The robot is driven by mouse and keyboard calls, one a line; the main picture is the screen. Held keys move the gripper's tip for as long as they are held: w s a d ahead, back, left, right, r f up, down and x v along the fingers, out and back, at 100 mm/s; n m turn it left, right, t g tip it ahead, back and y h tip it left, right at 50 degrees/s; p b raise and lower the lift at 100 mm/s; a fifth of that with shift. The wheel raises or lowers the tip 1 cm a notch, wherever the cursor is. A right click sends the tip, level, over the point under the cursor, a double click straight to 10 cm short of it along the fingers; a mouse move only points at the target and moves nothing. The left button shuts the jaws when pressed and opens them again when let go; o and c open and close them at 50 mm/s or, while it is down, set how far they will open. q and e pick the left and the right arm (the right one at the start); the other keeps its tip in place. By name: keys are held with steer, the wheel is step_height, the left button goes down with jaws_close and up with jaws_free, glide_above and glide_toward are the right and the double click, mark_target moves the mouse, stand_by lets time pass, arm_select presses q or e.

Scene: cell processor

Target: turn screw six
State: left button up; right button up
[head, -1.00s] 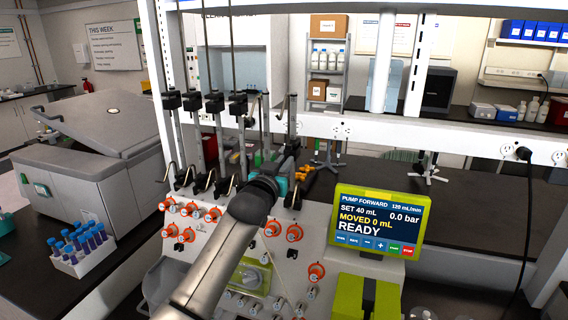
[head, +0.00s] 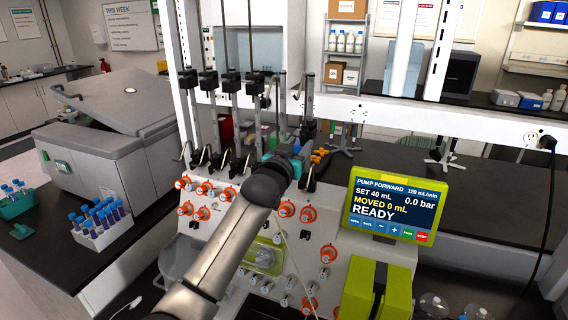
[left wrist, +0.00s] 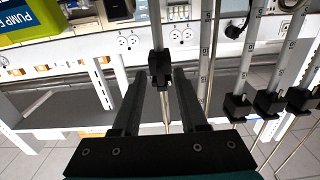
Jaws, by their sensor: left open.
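My left gripper (head: 298,142) is at the row of upright rods behind the orange-knobbed panel, its fingers mostly hidden by my arm in the head view. In the left wrist view, the gripper (left wrist: 159,78) is open. A thin rod with a black clamp block (left wrist: 159,64) shows in the gap between its two dark fingers; I cannot tell whether they touch it. More black clamp blocks (left wrist: 270,101) on rods stand to the right. Several orange-ringed knobs (head: 308,214) are on the panel (head: 335,255). No number is readable on any screw, so I cannot tell which is six.
A green-framed screen (head: 400,208) reads READY at the panel's right. A yellow-green box (head: 378,290) stands below it. A grey lidded machine (head: 95,160) and a white rack of capped tubes (head: 97,235) are at left.

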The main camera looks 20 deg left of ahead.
arm_select(q)
steer(key=s+b, duration=0.2)
steer(key=s, duration=1.2)
steer(key=shift+s+a, duration=0.2)
steer(key=shift+a, duration=0.05)
